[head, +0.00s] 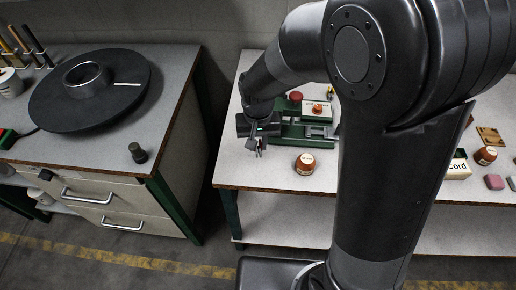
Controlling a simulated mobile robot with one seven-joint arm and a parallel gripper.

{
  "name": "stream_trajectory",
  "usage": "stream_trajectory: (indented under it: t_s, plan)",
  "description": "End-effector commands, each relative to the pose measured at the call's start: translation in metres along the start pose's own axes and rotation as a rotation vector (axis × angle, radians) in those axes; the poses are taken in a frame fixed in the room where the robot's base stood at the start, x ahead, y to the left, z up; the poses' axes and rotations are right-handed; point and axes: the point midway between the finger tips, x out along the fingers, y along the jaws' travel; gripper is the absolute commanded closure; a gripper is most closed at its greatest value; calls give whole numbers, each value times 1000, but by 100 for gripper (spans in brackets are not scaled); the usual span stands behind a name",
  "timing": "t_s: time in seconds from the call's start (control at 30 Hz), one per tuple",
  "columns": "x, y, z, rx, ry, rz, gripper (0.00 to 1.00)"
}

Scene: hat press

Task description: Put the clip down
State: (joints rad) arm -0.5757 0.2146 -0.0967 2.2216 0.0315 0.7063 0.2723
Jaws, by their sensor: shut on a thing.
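My gripper (257,147) hangs above the left part of the right-hand table (240,178), pointing down, in front of the green machine. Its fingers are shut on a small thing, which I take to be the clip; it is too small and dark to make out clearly. I cannot tell how high the fingertips are above the table top.
The green machine (295,132) with a red knob stands behind my gripper. A brown round jar (305,164) is to its right. At left, a bench (75,150) holds a black turntable (125,103) and a small dark knob (138,153). A gap separates the tables.

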Motion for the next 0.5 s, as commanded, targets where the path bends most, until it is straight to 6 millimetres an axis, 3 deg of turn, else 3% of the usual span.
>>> stream_trajectory:
  t_s: [0.3, 0.5]
  plan:
    - [-44, 72, 21, 8, 3, -1, 100]
    - [-61, 101, 29, 5, 2, 0, 100]
